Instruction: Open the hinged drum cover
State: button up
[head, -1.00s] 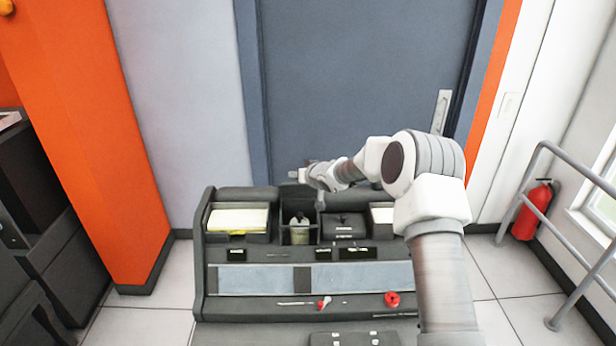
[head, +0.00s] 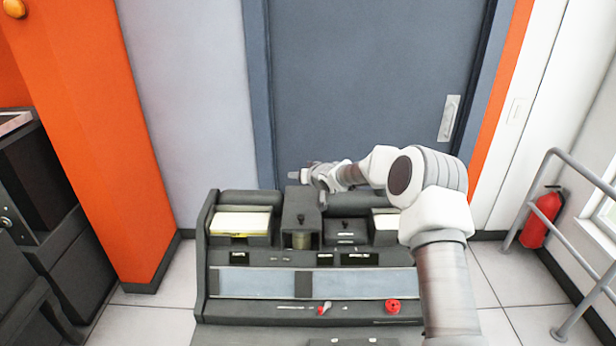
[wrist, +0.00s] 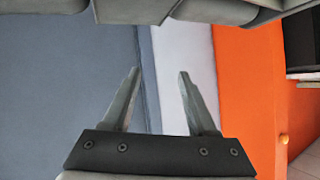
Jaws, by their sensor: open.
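The dark drum cover (head: 301,212) is at the middle of the console, with a small knob on it. It hides the upper part of the pale drum (head: 300,240), whose lower front shows beneath it. Its exact tilt is hard to tell, but the drum is only partly covered in this view. My gripper (head: 295,176) is just behind and above the cover's far end, beside the door. In the wrist view my gripper (wrist: 159,73) has its two fingers apart with nothing between them. I cannot tell whether it touches the cover.
The console (head: 215,310) has a card tray (head: 240,222) left of the drum and a black bay (head: 346,230) to its right. A red knob (head: 392,306) sits at the front. The blue door (head: 370,80) stands behind. An orange pillar (head: 90,130) is at left.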

jog(key=b+v, duration=0.2)
jog(key=v, duration=1.5)
jog(key=shift+s, duration=0.1)
